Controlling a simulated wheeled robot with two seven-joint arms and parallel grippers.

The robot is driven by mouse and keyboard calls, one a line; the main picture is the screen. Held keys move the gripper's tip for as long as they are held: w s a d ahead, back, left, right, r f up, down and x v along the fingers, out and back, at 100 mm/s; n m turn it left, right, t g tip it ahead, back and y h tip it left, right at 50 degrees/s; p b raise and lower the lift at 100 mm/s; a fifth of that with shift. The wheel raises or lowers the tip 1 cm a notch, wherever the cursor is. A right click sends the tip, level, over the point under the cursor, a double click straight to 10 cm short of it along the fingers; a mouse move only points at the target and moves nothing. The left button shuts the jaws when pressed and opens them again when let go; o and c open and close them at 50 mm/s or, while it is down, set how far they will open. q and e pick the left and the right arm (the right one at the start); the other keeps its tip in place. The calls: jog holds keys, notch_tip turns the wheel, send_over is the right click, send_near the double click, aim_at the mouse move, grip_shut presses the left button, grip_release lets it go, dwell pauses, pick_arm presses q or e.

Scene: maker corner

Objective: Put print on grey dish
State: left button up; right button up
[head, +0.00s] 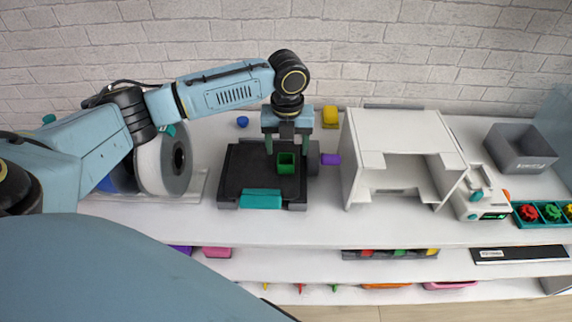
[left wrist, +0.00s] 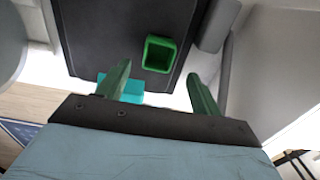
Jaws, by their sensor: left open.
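The print is a small green, open-topped square box (head: 286,163) on the black printer bed (head: 235,175). It also shows in the left wrist view (left wrist: 159,54), beyond and between the fingertips. My left gripper (head: 287,146) points down over the bed at the print. Its dark green fingers (left wrist: 158,75) are apart with nothing between them; I cannot tell the exact height gap. A grey open-topped bin with a label (head: 520,165), the likeliest grey dish, stands at the far right of the bench. My right gripper is not in view.
A white open-fronted frame (head: 395,130) stands between the bed and the grey bin. A spool (head: 160,165) stands left of the bed. A white device (head: 480,195) and a teal tray of coloured knobs (head: 545,213) sit right. The front bench strip is clear.

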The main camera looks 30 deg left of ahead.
aim_at(286, 161)
pick_arm(q)
jog(key=f, duration=0.5)
jog(key=shift+s+f+b, duration=0.25)
jog(key=shift+f+b, duration=0.05)
jog(key=shift+f, duration=0.1)
jog(key=shift+a, duration=0.1)
jog(key=c, duration=1)
